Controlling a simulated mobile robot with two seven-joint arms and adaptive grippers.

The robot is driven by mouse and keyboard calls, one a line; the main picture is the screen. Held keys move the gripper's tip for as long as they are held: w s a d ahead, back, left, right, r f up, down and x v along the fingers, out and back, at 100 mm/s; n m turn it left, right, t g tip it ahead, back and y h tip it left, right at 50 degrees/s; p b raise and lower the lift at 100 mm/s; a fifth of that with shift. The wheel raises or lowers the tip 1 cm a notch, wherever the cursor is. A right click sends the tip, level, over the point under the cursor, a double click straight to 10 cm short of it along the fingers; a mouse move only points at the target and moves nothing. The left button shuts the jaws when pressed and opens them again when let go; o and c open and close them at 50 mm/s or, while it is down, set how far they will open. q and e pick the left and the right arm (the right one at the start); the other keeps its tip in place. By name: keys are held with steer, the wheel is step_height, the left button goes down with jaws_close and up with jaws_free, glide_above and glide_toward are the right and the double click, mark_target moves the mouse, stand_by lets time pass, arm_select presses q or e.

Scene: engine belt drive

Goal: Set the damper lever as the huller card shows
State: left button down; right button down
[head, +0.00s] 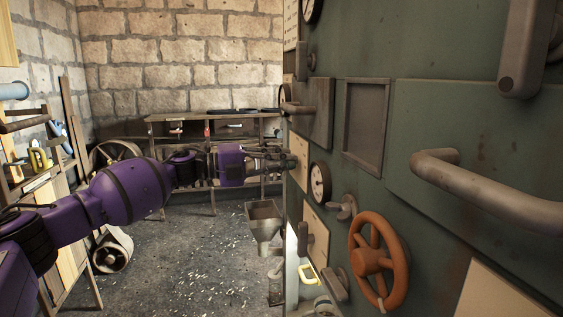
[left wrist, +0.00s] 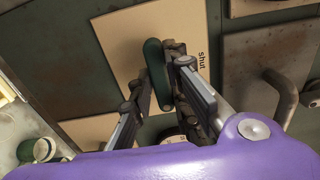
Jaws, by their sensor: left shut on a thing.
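My left gripper (head: 282,159) reaches in from the left to the side of the big green machine, at a cream plate (head: 299,160). In the left wrist view, the left gripper (left wrist: 160,78) is shut on a dark green lever (left wrist: 154,62), with one finger on each side. The lever lies over a cream plate (left wrist: 118,55) with the word "shut" printed to its right. Any other marks on the plate are hidden or out of view. The lever itself is hidden by the gripper in the head view. I cannot pick out a readable huller card. My right gripper is not in view.
The green machine face carries an orange handwheel (head: 378,260), a round gauge (head: 319,184), a bent pipe handle (head: 490,190) and other levers close by. A metal hopper (head: 263,217) stands below my left gripper. A workbench (head: 215,122) is behind. The floor (head: 190,270) in the middle is mostly free.

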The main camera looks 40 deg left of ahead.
arm_select(q)
steer(key=c, duration=1.7)
jaws_free()
steer(key=v, duration=1.2)
